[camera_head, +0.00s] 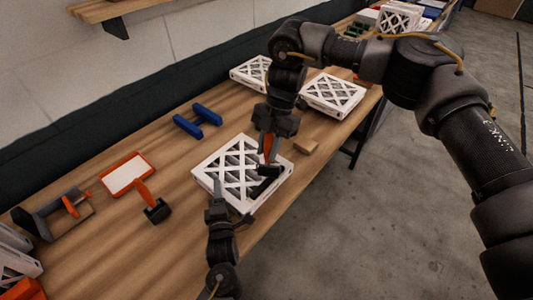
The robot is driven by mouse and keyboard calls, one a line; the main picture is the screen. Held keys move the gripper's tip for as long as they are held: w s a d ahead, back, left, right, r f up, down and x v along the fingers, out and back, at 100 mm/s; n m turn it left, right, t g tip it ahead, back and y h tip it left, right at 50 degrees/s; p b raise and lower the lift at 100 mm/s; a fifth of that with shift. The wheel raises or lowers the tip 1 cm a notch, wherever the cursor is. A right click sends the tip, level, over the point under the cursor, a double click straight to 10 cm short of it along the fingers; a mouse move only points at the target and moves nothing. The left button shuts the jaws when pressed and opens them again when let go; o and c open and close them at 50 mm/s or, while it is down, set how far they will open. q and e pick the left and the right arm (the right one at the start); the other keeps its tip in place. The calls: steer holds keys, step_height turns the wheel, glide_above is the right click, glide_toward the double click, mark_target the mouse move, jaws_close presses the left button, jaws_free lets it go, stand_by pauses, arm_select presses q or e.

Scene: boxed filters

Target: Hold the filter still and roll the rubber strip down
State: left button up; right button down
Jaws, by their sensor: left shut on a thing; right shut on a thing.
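A white framed filter (232,158) with a lattice front lies flat on the wooden table in the middle of the view. My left gripper (218,190) is at its near left edge and shut on the filter's frame. My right gripper (267,150) is above the filter's right half, pointing down. It is shut on a roller with an orange handle (267,143); a black roller head (264,188) is low over or on the filter's near right part. I cannot make out the rubber strip apart from this dark head.
Other filters (334,93) stand farther back. The table's front edge is close on the right.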

steer(key=shift+s+r, duration=0.1)
steer(key=shift+r, duration=2.8)
arm_select(q)
steer(key=o, duration=1.1)
steer(key=s, duration=0.8)
steer(key=s+d, duration=0.1)
steer(key=s, duration=0.3)
arm_select(e)
steer(key=shift+a, duration=0.1)
